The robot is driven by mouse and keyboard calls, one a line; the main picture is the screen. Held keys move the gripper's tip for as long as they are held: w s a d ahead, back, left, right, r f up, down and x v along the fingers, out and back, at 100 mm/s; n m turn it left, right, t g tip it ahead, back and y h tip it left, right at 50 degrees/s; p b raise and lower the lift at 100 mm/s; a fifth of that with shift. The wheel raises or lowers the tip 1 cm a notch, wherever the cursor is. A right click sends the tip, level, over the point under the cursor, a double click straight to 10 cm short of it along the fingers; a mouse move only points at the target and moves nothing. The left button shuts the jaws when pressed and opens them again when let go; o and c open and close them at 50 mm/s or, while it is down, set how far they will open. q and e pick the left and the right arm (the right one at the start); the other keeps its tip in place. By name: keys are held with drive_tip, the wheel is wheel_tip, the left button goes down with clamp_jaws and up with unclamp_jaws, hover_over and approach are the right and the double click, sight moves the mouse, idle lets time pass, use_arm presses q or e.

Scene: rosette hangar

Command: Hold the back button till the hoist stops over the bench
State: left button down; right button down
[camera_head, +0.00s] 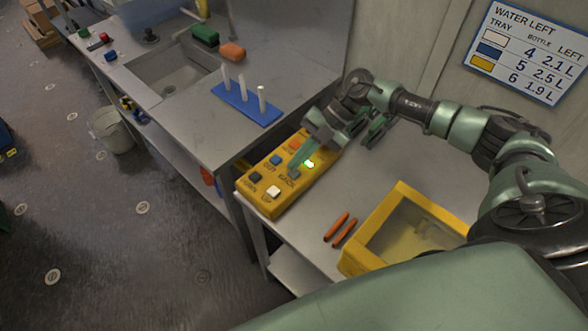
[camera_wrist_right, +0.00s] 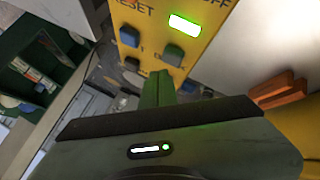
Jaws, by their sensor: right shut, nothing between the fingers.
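A yellow control box (camera_head: 262,199) lies on the bench (camera_head: 300,222). It carries several buttons: orange, blue, dark and white ones and the grey back button (camera_head: 294,174). A green lamp (camera_head: 309,164) on it is lit. My right gripper (camera_head: 297,160) is shut and empty, pointing down at the box with its tips at the back button. In the right wrist view the green fingers (camera_wrist_right: 158,88) end right by the grey button (camera_wrist_right: 173,55). I cannot tell whether the button is pressed in. The hoist and my left gripper are not in view.
A yellow-framed bin (camera_head: 352,262) and two orange sticks (camera_head: 337,228) lie on the bench near the box. A blue rack (camera_head: 246,104) with white pegs and a sink (camera_head: 172,88) are on the farther counter. A sign (camera_head: 528,52) hangs on the wall.

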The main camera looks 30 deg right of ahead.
sight(298, 170)
wheel_tip(298, 170, up, 5)
drive_tip(key=p, duration=0.4)
drive_tip(key=shift+f, duration=0.1)
idle(0.4)
